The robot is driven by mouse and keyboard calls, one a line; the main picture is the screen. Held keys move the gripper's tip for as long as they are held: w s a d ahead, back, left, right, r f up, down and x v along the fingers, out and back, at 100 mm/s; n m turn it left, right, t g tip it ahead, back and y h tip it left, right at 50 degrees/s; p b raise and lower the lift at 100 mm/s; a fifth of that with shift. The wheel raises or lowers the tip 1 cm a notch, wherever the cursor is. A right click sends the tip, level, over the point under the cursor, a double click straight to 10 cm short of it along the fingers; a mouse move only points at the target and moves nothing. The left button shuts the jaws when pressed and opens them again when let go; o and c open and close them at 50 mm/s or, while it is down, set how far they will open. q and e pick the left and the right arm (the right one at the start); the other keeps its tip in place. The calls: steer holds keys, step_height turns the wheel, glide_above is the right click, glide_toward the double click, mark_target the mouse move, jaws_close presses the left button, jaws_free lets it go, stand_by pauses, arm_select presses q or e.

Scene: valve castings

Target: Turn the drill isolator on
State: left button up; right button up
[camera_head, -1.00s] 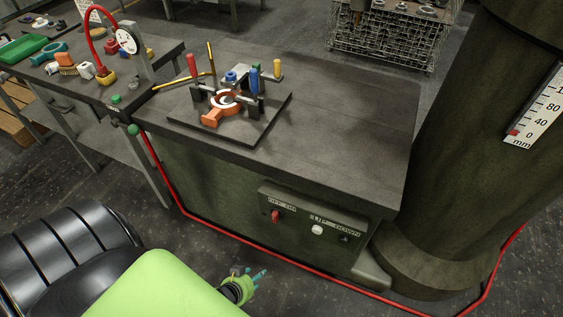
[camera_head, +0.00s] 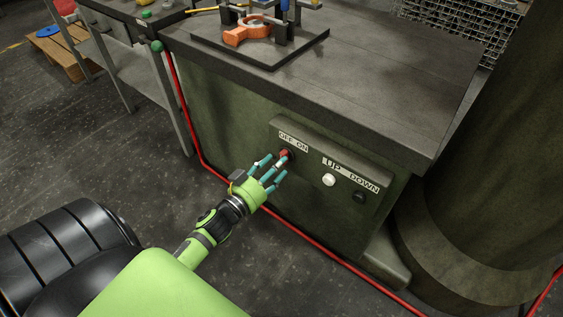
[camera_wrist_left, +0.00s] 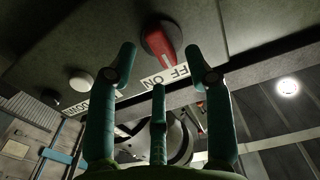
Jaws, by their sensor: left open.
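The drill isolator is a red rotary switch (camera_head: 285,156) under an OFF ON label on the control panel (camera_head: 345,149) of the green cabinet. In the left wrist view the red switch (camera_wrist_left: 164,45) shows just beyond the fingertips, upper middle, beside the OFF ON lettering. My left gripper (camera_head: 272,170) reaches in from the lower left, its teal fingers open and spread in front of the switch. In the left wrist view the open fingers (camera_wrist_left: 163,70) stand either side of the switch with nothing held. I cannot tell whether they touch it. My right gripper is not in view.
A white button (camera_head: 329,180) and a black button (camera_head: 359,197) sit right of the switch, labelled UP and DOWN. The cabinet top (camera_head: 400,75) holds an orange casting (camera_head: 247,32) in a fixture. A red pipe (camera_head: 187,125) runs along the cabinet's left edge and base.

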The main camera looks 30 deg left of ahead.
arm_select(q)
steer(key=shift+w+d, duration=0.15)
steer(key=shift+w, duration=1.35)
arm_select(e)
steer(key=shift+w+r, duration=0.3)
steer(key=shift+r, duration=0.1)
arm_select(q)
jaws_close()
steer(key=shift+m, duration=0.3)
steer(key=shift+f+m, duration=0.2)
steer(key=shift+m, duration=2.75)
steer(key=shift+f+m, duration=0.15)
steer(key=shift+m, duration=2.75)
steer(key=shift+f+m, duration=0.2)
steer(key=shift+m, duration=2.75)
